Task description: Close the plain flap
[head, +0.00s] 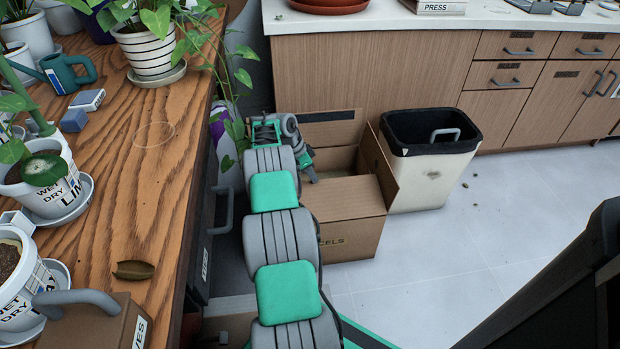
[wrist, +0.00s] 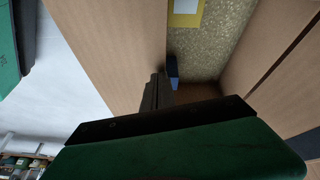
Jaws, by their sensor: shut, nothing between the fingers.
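An open cardboard parcel box (head: 350,240) stands on the floor. Its right flap (head: 381,168) is plain brown and stands up, tilted outward beside the bin. Its back flap (head: 325,133) is raised and has a dark strip. A plain front panel (head: 343,197) lies about flat across the front part of the opening; it also shows in the wrist view (wrist: 110,45). My gripper (head: 312,178) is shut and empty at the box's left side, over the opening. In the wrist view its dark fingers (wrist: 155,95) are close to the panel's edge; contact is unclear. My arm hides the box's left side.
A black-lined bin (head: 432,175) stands close against the right flap. A wooden bench (head: 150,190) with potted plants is at left, cabinets (head: 370,75) behind. In the wrist view, a yellow item (wrist: 188,12) and a blue item (wrist: 173,70) lie inside.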

